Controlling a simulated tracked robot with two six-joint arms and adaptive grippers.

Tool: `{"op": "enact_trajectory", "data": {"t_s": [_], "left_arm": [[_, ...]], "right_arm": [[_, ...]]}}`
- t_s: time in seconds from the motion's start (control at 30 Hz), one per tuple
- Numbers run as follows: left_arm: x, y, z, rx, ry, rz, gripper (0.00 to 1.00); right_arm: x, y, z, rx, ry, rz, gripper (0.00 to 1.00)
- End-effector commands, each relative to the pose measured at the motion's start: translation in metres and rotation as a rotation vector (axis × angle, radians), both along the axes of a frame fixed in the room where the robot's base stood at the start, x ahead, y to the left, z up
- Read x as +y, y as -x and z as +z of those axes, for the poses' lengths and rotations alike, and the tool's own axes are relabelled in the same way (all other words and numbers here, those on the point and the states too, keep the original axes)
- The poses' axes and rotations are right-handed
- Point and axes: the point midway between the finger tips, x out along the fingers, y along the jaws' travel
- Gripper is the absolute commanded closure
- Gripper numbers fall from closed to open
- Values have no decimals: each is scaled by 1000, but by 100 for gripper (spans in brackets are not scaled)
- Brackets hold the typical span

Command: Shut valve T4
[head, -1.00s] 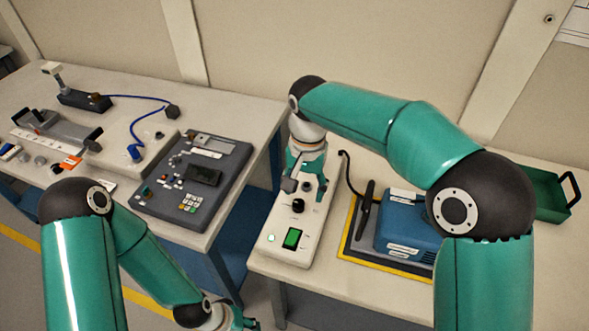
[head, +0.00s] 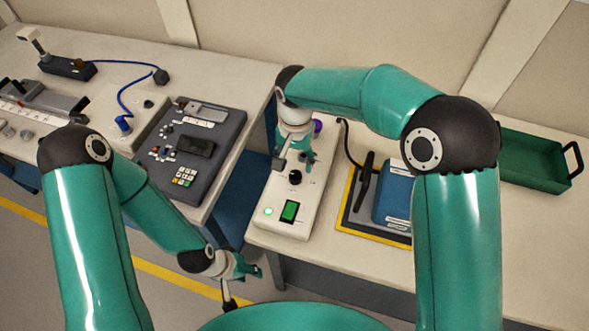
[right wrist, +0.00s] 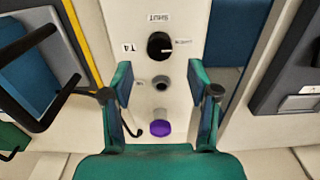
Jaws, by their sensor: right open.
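The black T4 valve knob (right wrist: 160,45) sits on a pale panel box (head: 272,229). In the right wrist view a T4 label (right wrist: 129,48) is left of it and a SHUT label (right wrist: 158,17) is above it. The knob's white mark points right, towards a small unreadable label. The knob also shows in the head view (head: 295,177). My right gripper (right wrist: 162,88) is open and empty over the panel, its fingertips short of the knob in the picture. My left gripper (head: 245,275) hangs low, away from the panel; its jaw opening is unclear.
A purple knob (right wrist: 161,128) and a grey round fitting (right wrist: 160,82) are on the same panel. A green switch (head: 290,211) is near its front. A blue box (head: 394,193) with a black handle stands right, a green tray (head: 530,160) beyond. A grey keypad console (head: 187,160) lies left.

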Motion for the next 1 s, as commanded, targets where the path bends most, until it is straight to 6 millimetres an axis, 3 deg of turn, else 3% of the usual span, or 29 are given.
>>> {"op": "enact_trajectory", "data": {"t_s": [0.1, 0.3, 0.7, 0.77, 1.0], "left_arm": [[0, 0, 5, 0, 0, 0, 60], [0, 0, 9, 0, 0, 0, 60], [0, 0, 9, 0, 0, 0, 60], [0, 0, 9, 0, 0, 0, 60], [0, 0, 9, 0, 0, 0, 60]], "right_arm": [[-1, 1, -23, 4, 3, 0, 40], [-1, 0, -48, 2, 2, -1, 40], [-1, 0, -56, 0, 0, -2, 40], [-1, 0, -56, 0, 0, -2, 47], [-1, 0, -56, 0, 0, -2, 87]]}}
